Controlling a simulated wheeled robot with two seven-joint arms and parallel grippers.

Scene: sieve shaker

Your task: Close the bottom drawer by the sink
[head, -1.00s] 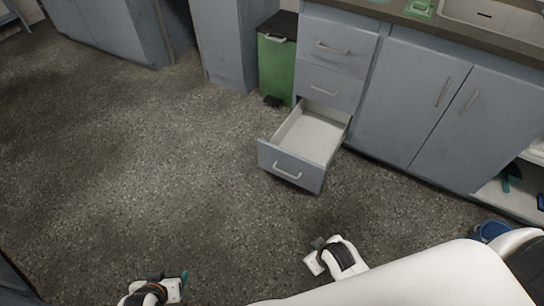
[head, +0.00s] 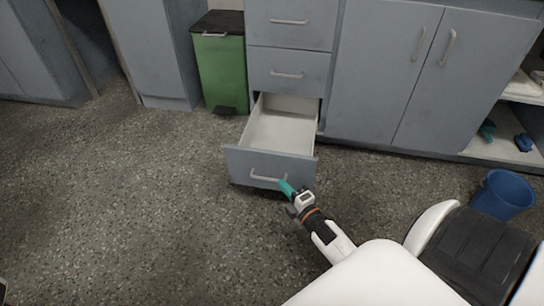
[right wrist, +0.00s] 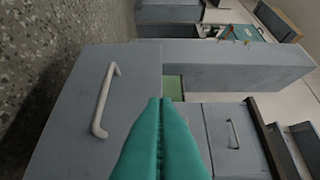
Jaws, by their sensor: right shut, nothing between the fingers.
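The bottom drawer (head: 243,164) is pulled out from the grey cabinet, and its pale inside looks empty. Its front carries a light bar handle (head: 266,178). In the right wrist view the drawer front (right wrist: 75,130) fills the left part, with the handle (right wrist: 104,100) left of the fingers. My right gripper (head: 284,185) has teal fingertips, closed together and empty. It is in front of the drawer front, near the right end of the handle; I cannot tell whether it touches. The fingers also show in the right wrist view (right wrist: 160,135). My left gripper is not in view.
Two shut drawers (head: 290,60) sit above the open one. A green bin (head: 221,75) stands left of the cabinet, and shut cupboard doors (head: 385,75) are to the right. A blue bucket (head: 502,194) stands on the floor at right. The speckled floor at left is clear.

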